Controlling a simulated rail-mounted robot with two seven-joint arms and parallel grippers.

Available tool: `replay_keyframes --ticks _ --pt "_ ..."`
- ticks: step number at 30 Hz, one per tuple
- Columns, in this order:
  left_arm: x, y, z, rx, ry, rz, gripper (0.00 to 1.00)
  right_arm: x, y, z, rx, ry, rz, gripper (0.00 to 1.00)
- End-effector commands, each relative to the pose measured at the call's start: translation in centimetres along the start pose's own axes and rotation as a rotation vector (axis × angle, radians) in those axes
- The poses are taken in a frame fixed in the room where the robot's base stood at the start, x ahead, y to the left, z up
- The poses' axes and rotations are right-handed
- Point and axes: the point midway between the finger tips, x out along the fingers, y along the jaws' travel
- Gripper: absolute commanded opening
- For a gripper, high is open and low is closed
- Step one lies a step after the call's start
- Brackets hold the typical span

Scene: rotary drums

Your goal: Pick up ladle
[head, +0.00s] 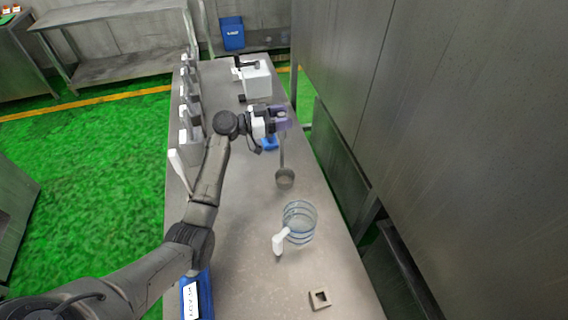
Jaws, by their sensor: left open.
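The ladle (285,180) lies on the long grey table, right of the middle. Its round grey bowl is toward me, and its thin handle runs away from me up to my left gripper. My left gripper (283,119) is open at the far end of the handle. The gripper hides the handle's end, and I cannot tell whether its fingers are around the handle or above it. My right gripper is not in view.
A clear ribbed container (300,217) with a white-handled tool (281,241) stands nearer me. A square block (320,299) and a blue box (205,293) are at the near end. A white machine (256,81) stands beyond. Several grey dispensers (190,121) line the left edge.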

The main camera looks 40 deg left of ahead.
Motion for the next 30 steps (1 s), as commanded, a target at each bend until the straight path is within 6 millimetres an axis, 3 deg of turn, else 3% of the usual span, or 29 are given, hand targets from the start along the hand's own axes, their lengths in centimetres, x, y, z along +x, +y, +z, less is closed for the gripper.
replay_keyframes --ticks 6,15,30 --pt "1.4 0.1 0.0 0.0 -0.001 0.002 0.53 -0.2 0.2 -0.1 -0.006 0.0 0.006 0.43" --pt "1.6 0.1 0.0 0.0 -0.001 0.002 0.53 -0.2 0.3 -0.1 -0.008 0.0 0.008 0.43" --pt "1.6 0.1 0.0 0.0 -0.001 0.001 0.05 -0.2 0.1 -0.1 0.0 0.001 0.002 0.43"
